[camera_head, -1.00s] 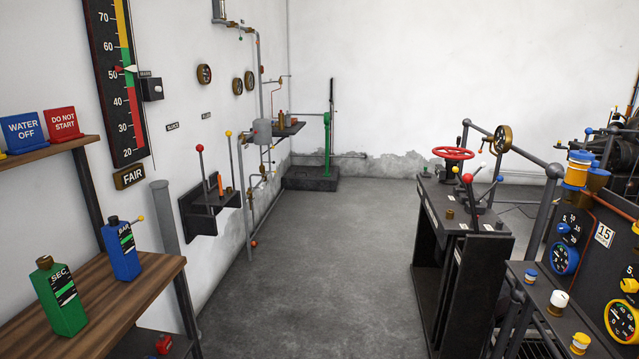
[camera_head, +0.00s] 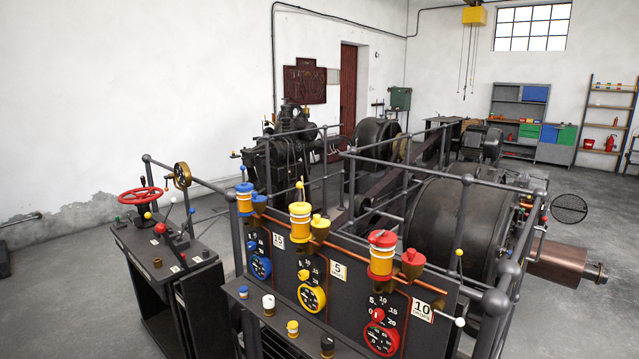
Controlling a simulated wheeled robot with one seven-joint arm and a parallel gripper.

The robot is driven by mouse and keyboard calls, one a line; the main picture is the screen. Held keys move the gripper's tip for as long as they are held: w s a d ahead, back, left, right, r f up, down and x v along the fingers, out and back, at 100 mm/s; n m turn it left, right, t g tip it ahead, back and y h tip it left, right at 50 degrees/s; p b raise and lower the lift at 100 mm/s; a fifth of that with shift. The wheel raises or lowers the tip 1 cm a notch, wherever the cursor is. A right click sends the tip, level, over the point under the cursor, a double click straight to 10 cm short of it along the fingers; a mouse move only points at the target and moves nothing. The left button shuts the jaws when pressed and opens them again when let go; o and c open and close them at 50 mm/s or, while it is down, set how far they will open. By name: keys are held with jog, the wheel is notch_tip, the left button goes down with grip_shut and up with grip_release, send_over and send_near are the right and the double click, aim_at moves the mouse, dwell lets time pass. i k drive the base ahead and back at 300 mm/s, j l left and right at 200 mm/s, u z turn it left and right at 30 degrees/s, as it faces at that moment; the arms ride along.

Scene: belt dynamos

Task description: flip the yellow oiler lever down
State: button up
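The yellow oiler (camera_head: 300,222) stands in the middle of a row of three on the dark panel. My gripper is not in view.
A blue oiler (camera_head: 244,198) stands left and a red oiler (camera_head: 382,254) right. A ledge with several small knobs (camera_head: 268,303) juts out in front. A control desk with a red handwheel (camera_head: 139,196) stands left. Pipe railings and a large dark machine (camera_head: 430,218) lie behind. Open floor shows at left.

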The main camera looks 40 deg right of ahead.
aim_at(301, 234)
jog(key=z, duration=1.15)
jog(key=i+j, duration=0.1)
jog(key=u, duration=0.05)
